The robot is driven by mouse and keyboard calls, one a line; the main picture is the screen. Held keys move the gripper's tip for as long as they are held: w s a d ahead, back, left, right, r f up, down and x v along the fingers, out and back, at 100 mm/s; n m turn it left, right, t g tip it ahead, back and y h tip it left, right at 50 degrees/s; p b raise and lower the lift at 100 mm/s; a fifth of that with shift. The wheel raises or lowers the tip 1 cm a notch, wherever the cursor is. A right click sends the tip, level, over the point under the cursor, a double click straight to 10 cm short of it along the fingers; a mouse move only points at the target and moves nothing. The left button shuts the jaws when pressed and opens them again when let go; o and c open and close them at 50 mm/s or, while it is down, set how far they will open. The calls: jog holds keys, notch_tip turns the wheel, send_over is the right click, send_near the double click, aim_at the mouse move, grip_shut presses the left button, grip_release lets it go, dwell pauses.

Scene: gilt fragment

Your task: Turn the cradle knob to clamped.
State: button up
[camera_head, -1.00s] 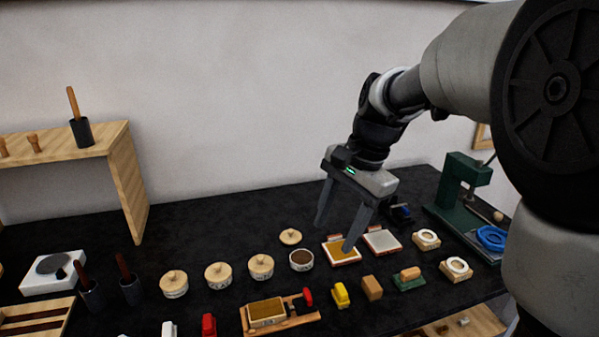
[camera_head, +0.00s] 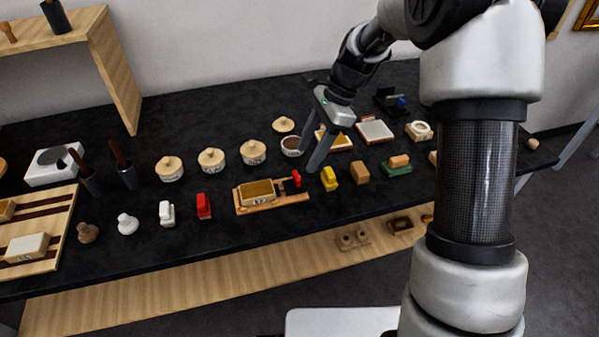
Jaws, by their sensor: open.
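The wooden cradle (camera_head: 272,206) lies on the dark bench near the middle of the view. It holds a block with a golden-brown top (camera_head: 257,190). The red cradle knob (camera_head: 296,179) stands at the cradle's right end; its exact setting is too small to read. My gripper (camera_head: 308,156) is open and empty, pointing down. Its nearer fingertip is just above and right of the red knob in the picture. I see no contact, and the height gap is hard to judge.
A yellow piece (camera_head: 328,178) and a tan block (camera_head: 360,172) stand right of the knob. An open round pot (camera_head: 292,146) and lidded pots (camera_head: 253,152) are behind. A red piece (camera_head: 204,206) stands left of the cradle. The bench front below the cradle is clear.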

aim_at(298, 175)
jog(key=x, duration=0.7)
jog(key=shift+b, duration=0.3)
jog(key=c, duration=1.1)
